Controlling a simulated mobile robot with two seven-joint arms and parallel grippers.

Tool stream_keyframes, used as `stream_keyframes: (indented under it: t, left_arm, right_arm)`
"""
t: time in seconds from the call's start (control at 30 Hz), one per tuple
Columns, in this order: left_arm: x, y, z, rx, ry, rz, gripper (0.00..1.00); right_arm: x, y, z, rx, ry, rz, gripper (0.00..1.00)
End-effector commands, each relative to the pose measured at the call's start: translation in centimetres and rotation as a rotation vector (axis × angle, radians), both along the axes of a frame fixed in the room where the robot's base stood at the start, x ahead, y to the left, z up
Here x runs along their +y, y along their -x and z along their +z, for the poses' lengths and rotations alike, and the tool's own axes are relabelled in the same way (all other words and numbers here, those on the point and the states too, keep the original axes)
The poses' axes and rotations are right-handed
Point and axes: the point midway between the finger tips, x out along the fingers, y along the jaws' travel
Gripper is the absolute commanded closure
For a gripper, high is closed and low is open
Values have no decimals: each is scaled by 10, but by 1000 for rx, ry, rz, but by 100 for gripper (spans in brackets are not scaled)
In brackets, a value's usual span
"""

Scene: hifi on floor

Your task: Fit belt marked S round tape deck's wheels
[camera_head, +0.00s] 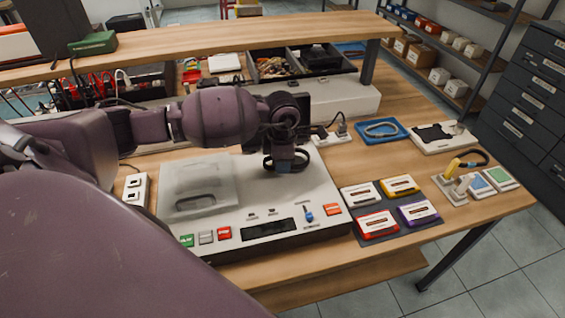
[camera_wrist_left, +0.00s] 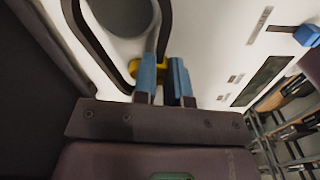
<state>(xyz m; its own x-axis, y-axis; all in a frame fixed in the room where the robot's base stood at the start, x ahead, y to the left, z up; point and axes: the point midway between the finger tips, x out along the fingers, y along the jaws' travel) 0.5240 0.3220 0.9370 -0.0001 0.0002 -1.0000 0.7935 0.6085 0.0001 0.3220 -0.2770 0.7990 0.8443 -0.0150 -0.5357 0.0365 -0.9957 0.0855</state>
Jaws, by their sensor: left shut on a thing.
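The tape deck (camera_head: 330,190) is a cream box lying on the wooden bench, with a clear lid at its left. My left gripper (camera_head: 288,165) is over the deck's back right part, shut on a black belt (camera_head: 268,163). In the left wrist view the blue fingertips (camera_wrist_left: 166,80) pinch the belt (camera_wrist_left: 92,48), which forms a long loop above the deck's pale top. A grey round part (camera_wrist_left: 125,14), perhaps a wheel, shows inside the loop; whether the belt touches it is unclear. A small yellow part (camera_wrist_left: 133,68) is beside the fingertips. No S mark is readable.
Several cassettes lie on a dark mat (camera_head: 398,232) right of the deck. Behind them are a blue tray (camera_head: 362,138) with a pale loop and a white tray (camera_head: 459,143) with a black piece. A power strip (camera_head: 136,190) stands left of the deck.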

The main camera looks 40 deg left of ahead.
Motion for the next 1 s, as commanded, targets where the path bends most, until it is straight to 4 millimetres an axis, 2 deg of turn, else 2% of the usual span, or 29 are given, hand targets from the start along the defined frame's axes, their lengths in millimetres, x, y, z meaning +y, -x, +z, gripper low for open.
stream_keyframes:
  t: [0.33,1.0]
  left_arm:
    - [0,0,-3,0,0,0,100]
    - [0,0,-5,0,0,0,100]
  right_arm:
    - [2,-7,1,-12,-1,3,81]
    - [0,3,-6,6,-1,-2,81]
